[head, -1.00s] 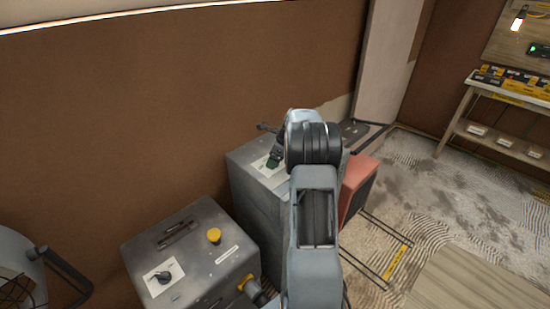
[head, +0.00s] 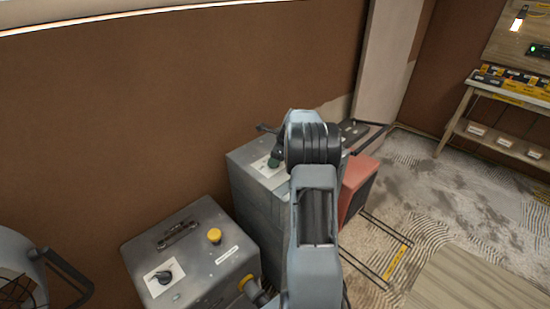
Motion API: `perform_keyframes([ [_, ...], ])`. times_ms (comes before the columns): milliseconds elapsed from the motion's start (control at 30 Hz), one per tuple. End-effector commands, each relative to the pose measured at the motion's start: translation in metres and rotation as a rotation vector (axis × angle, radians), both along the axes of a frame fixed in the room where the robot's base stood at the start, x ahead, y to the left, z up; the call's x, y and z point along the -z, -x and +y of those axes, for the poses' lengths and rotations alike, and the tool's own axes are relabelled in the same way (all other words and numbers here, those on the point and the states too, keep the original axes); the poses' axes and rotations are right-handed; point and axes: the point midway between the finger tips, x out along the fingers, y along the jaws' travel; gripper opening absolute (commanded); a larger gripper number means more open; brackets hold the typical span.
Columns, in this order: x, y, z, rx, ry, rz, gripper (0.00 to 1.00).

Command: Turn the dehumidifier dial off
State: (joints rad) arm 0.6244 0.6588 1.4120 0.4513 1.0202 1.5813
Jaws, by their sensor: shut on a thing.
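A grey dehumidifier cabinet (head: 250,193) stands against the brown wall in the middle of the head view. A white label plate (head: 262,168) lies on its top. My gripper (head: 275,160) reaches down over this plate, left of my wrist. It is shut on a small dark dial at the plate. The dial is mostly hidden by the jaws and wrist, so its pointer direction cannot be read.
A second grey box (head: 205,262) stands front left, with its own dark knob (head: 164,276) and a yellow button (head: 214,235). A red box (head: 355,187) is right of the cabinet. A wooden shelf (head: 506,118) stands far right. Floor between is mostly open.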

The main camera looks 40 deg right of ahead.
Motion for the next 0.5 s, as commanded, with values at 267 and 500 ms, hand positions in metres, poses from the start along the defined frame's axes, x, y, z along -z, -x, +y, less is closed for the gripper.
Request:
perform_keyframes([
  [267,-0.0029,-0.0006,-0.0009,-0.192,-0.003,0.002,0.27],
  [500,-0.0029,-0.0020,-0.0013,-0.423,-0.003,0.002,0.27],
])
